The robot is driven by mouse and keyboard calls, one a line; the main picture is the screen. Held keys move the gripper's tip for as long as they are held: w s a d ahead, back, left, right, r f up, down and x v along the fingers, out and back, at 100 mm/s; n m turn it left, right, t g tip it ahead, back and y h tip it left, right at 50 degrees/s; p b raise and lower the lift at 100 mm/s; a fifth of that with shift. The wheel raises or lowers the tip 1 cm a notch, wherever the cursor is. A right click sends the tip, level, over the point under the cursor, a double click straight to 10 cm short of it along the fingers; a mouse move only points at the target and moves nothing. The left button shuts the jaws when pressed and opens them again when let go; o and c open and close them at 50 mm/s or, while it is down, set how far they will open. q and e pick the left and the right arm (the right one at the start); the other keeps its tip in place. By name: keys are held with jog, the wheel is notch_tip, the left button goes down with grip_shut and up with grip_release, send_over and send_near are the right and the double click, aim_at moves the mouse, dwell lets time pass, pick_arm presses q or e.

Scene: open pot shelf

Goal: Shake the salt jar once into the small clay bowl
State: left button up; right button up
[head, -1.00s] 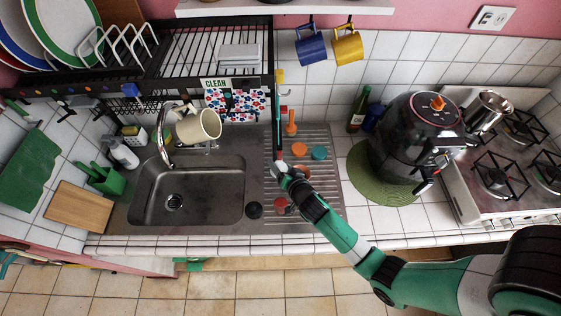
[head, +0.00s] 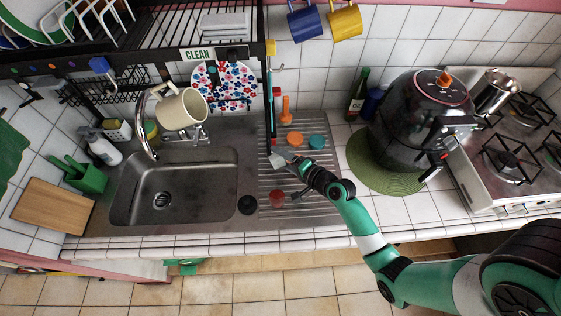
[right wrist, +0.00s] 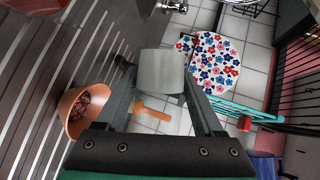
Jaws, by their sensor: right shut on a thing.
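My right gripper (head: 290,164) is over the ribbed drainboard, right of the sink. It is shut on the salt jar, a pale grey-white piece (head: 277,160) at its fingertips. In the right wrist view the jar (right wrist: 162,72) sits between the two dark fingers. The small clay bowl (right wrist: 85,108) is left of the left finger there, on the ribbed board, with dark reddish bits inside. The jar is beside the bowl in that view, not touching it. My left gripper is not in view.
A red item (head: 277,198) and a black disc (head: 248,205) lie in front of the gripper. Orange (head: 295,139) and teal (head: 316,142) round items stand behind it. The black pot-like appliance (head: 425,118) is on the right, the sink (head: 175,190) on the left.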

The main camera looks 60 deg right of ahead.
jog(key=m+b, duration=0.1)
jog(key=m+t+b, duration=0.1)
jog(key=b, duration=0.1)
jog(key=shift+s+d+f+y, duration=0.15)
jog(key=shift+d+f+y, duration=0.15)
jog(key=shift+f+y, duration=0.1)
jog(key=shift+s+d+r+m+t+b, duration=0.15)
jog(key=shift+r+m+t+b, duration=0.5)
jog(key=shift+m, duration=0.25)
